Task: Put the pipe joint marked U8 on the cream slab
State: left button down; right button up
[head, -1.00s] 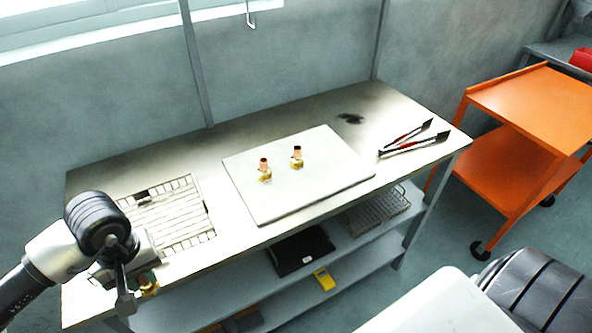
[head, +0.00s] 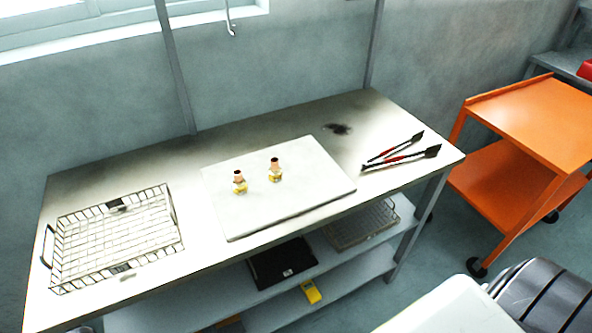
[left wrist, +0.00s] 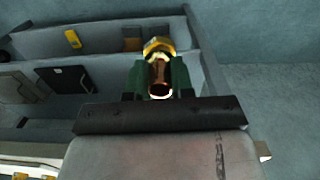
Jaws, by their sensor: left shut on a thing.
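My left gripper (left wrist: 158,70) shows only in the left wrist view, its green-faced fingers shut on a pipe joint (left wrist: 159,46). This joint has a copper tube end facing the camera and a brass hex end away from it; I see no readable mark. In the head view, the cream slab (head: 290,202) lies on the metal bench. Two similar copper-and-brass pipe joints stand upright on it, one at left (head: 240,186) and one at right (head: 275,173). Their marks are too small to read. My right gripper is not in view.
A wire mesh tray (head: 176,215) lies on the bench's left part, and tongs (head: 400,157) lie at right. The bench (head: 120,170) has lower shelves holding a black item (head: 283,262) and a yellow one (head: 311,291). An orange cart (head: 530,120) stands right. The slab's front and right are clear.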

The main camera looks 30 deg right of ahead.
aim_at(308, 166)
jog(key=l, duration=1.3)
jog(key=k+l, duration=0.1)
jog(key=l, duration=1.25)
jog(key=u, duration=0.05)
